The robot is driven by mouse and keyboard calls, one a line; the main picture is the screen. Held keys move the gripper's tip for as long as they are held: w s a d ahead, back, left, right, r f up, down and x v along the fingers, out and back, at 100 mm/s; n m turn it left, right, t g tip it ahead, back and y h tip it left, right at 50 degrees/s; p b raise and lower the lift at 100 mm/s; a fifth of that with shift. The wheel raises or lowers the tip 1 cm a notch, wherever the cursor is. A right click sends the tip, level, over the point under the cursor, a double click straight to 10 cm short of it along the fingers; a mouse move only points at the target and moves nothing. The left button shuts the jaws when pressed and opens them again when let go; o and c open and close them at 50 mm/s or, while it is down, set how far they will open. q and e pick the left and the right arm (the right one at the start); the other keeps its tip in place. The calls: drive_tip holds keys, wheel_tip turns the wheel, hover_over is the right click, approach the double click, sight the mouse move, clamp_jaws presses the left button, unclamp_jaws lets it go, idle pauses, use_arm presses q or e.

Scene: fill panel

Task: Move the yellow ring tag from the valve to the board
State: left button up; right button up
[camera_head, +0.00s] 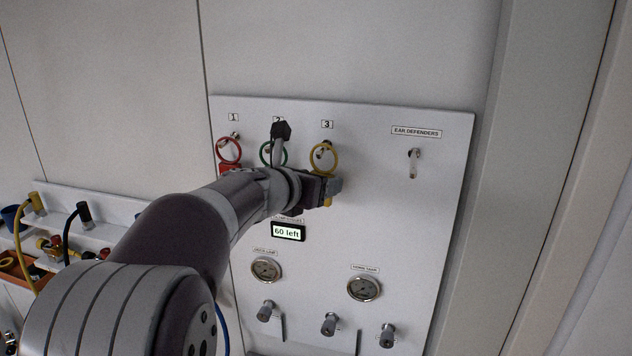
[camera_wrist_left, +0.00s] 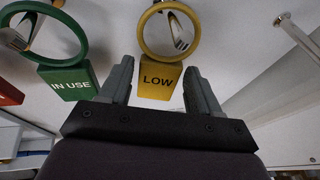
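The yellow ring tag (camera_head: 324,158) hangs on the hook under label 3 on the white board (camera_head: 420,230). In the left wrist view its ring (camera_wrist_left: 169,30) loops around a metal hook, and its plate (camera_wrist_left: 160,80) reads "LOW". My left gripper (camera_head: 331,189) is at the tag's lower part. In the left wrist view the gripper's two fingers (camera_wrist_left: 158,85) stand apart on either side of the LOW plate, with gaps showing on both sides. The valve cannot be made out for certain. My right gripper is in neither view.
A green ring tag (camera_wrist_left: 66,78) reading "IN USE" hangs just left of the yellow one, and a red ring tag (camera_head: 229,151) is further left. An empty hook (camera_head: 414,163) is under "EAR DEFENDERS". Gauges (camera_head: 364,288) and small valves (camera_head: 329,323) are below.

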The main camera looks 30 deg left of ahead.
use_arm(q)
drive_tip(key=shift+o, duration=0.6)
drive_tip(key=shift+s, duration=0.1)
drive_tip(key=b+v, duration=0.1)
drive_tip(key=v, duration=1.1)
drive_tip(key=shift+b, duration=0.4)
